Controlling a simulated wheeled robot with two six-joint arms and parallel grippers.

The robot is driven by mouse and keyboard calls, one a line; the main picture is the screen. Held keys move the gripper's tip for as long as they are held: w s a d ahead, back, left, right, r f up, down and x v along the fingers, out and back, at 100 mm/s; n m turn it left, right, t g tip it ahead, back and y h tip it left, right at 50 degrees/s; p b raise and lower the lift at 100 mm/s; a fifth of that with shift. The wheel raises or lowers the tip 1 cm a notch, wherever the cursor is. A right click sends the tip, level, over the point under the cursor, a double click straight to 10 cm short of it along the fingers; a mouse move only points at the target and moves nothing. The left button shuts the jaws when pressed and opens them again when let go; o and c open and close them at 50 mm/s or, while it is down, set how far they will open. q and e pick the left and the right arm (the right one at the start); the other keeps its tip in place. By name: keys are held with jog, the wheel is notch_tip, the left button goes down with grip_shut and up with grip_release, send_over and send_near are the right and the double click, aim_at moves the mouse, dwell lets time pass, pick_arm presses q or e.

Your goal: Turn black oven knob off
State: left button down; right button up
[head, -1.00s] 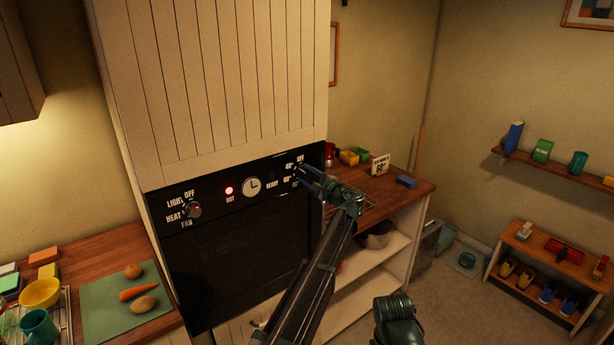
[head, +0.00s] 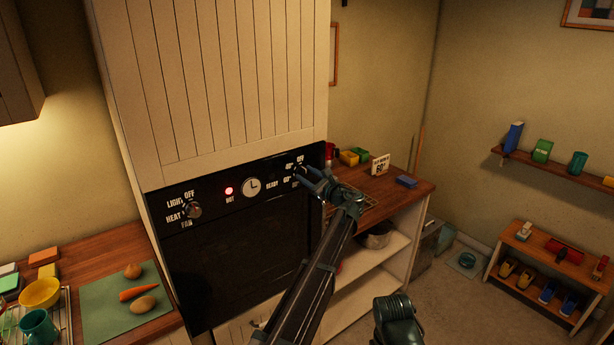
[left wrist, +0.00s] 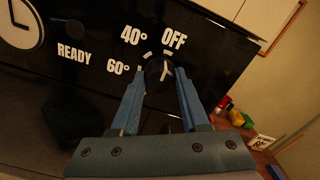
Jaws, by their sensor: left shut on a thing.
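The black oven knob (left wrist: 158,70) is on the right of the black oven panel (head: 262,172), amid the OFF, 40° and 60° labels. In the left wrist view it sits between the fingertips of my left gripper (left wrist: 153,78), which is shut on it. In the head view my left gripper (head: 306,174) reaches the panel from the lower right and hides most of the knob. White marks show near the knob, toward OFF; its exact pointer direction is hard to tell.
A second knob (head: 193,210) with LIGHT, HEAT, FAN and OFF labels is on the panel's left. A red lamp (head: 229,190) glows above HOT, beside the clock (head: 251,187). A wooden counter (head: 412,188) with small items stands right of the oven.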

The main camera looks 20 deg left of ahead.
dwell(0.5)
pick_arm(q)
jog(key=shift+c, duration=2)
grip_release()
jog(key=v, duration=1.4)
jog(key=s+a+f+n+g+h, duration=0.4)
jog(key=s+f+n, duration=0.4)
jog(key=s, duration=0.4)
jog(key=s+a+f+n+g+h, duration=0.4)
jog(key=s+f+n, duration=0.2)
jog(key=s+f, duration=0.5)
jog(key=s+d+f+n+g+h, duration=0.25)
jog(key=s+d+n+h, duration=0.4)
jog(key=s, duration=0.45)
jog(key=s+d+f+m+y+b, duration=0.1)
jog(key=s+d+f+m+b, duration=0.3)
jog(key=d+f+b, duration=0.5)
jog(key=shift+s+d+f+g, duration=0.15)
jog(key=shift+s+d+g, duration=0.2)
jog(key=shift+s+d, duration=0.45)
